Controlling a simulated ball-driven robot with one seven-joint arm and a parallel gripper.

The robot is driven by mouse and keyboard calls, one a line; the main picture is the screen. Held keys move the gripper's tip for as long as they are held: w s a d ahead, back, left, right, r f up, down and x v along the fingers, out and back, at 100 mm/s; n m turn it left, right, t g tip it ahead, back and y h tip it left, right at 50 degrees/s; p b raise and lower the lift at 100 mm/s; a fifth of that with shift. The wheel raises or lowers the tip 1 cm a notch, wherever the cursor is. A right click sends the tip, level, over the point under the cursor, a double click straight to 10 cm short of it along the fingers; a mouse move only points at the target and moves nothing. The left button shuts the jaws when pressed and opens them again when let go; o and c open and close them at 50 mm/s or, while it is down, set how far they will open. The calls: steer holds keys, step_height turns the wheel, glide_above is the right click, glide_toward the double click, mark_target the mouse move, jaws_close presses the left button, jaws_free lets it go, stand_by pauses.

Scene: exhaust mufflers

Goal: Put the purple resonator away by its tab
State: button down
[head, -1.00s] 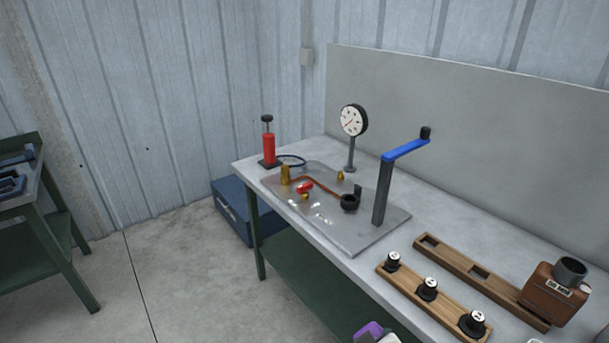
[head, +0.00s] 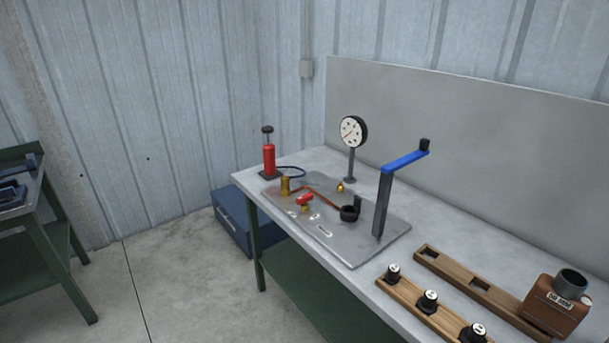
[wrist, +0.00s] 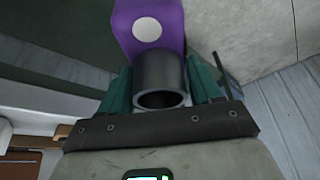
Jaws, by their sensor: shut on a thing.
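The purple resonator (wrist: 150,22) shows at the top of the wrist view, with a round white spot on its face and a dark grey pipe stub (wrist: 160,78) pointing toward the camera. My gripper (wrist: 160,66) is shut on the resonator, its green fingers on either side of the pipe stub. The tab is not clearly visible, so I cannot tell which part the fingertips press on. Neither the gripper nor the purple resonator is in the head view.
A wooden strip (head: 412,302) carries black knobs. A metal plate (head: 365,250) holds a blue-handled lever (head: 404,161) and a gauge (head: 353,131) stands behind.

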steer(key=shift+r, duration=0.1)
stand_by(0.3)
steer(key=shift+a+r+n+t, duration=0.3)
steer(key=shift+a, duration=0.1)
steer(key=s+a+r+n+t+h, duration=0.1)
steer(key=a+r+n+t, duration=0.3)
steer(key=r, duration=0.8)
steer(key=s+a+r+n+t+h+b, duration=0.1)
steer(key=s+a+r+n+t, duration=0.3)
steer(key=a+r, duration=0.4)
steer(key=s+a+r+n+t+h, duration=0.2)
steer(key=a+r+n, duration=0.4)
steer(key=r, duration=1)
steer(key=shift+s+a+r+n+t, duration=0.3)
steer(key=shift+s+t, duration=0.15)
steer(key=shift+t, duration=0.75)
